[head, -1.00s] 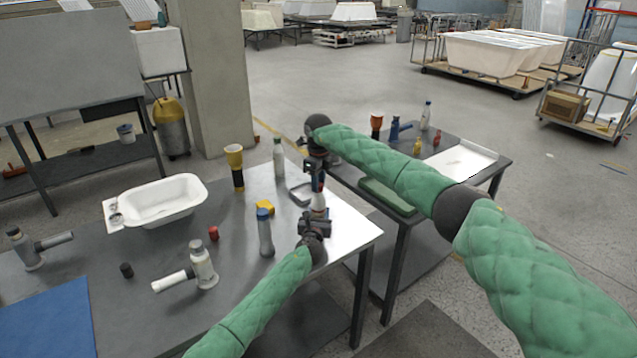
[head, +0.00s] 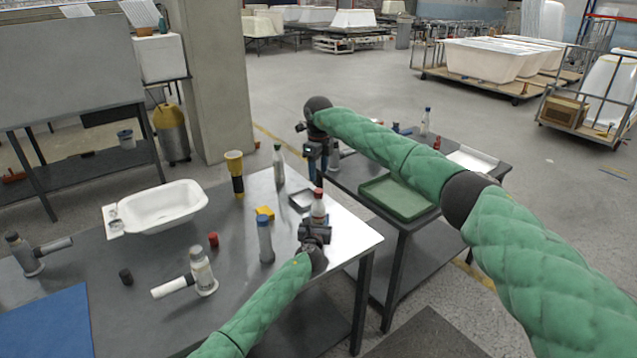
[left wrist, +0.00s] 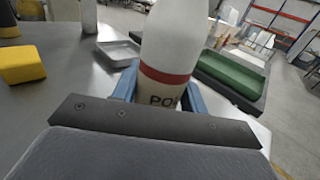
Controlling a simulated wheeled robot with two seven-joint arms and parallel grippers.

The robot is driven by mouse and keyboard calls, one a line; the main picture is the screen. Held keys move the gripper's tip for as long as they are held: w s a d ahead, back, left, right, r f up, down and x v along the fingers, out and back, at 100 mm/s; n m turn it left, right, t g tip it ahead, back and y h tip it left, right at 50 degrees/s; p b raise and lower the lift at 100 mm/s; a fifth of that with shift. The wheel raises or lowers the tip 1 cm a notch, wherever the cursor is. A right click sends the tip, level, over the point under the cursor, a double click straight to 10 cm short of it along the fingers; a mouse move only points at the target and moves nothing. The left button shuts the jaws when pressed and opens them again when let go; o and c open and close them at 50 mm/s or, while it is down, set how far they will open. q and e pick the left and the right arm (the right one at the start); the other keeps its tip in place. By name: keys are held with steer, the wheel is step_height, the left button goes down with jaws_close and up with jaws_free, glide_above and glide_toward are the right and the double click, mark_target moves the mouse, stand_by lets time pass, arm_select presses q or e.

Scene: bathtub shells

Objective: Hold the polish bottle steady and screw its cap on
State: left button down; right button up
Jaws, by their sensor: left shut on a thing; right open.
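The polish bottle (head: 318,211) is white with a red cap-like top (head: 318,191) and stands upright near the right end of the table. In the left wrist view the bottle (left wrist: 172,45) shows a red band and the letters "PO"; its top is out of frame. My left gripper (head: 316,224) is shut on the bottle's lower part, its blue fingers (left wrist: 162,95) on either side. My right gripper (head: 312,168) is open and empty, above and behind the bottle, apart from it. How tightly the cap sits cannot be told.
A green-capped bottle (head: 279,168) stands behind. A green tray (head: 375,190) lies on the second table to the right.

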step_height(320, 180, up, 5)
steer(key=shift+f, duration=0.1)
stand_by(0.3)
arm_select(q)
steer(key=c, duration=0.7)
jaws_free()
steer(key=shift+s, duration=0.1)
steer(key=shift+s+a+b, duration=0.1)
steer(key=shift+s+a, duration=0.1)
steer(key=shift+s, duration=1.05)
steer(key=shift+s+a+b, duration=0.15)
steer(key=shift+s+a, duration=0.05)
steer(key=shift+s, duration=1.05)
steer(key=shift+s+a+b, duration=0.1)
steer(key=shift+s+a, duration=0.1)
steer(key=shift+s, duration=1.05)
arm_select(e)
steer(key=shift+f, duration=0.4)
arm_select(q)
steer(key=shift+f, duration=0.1)
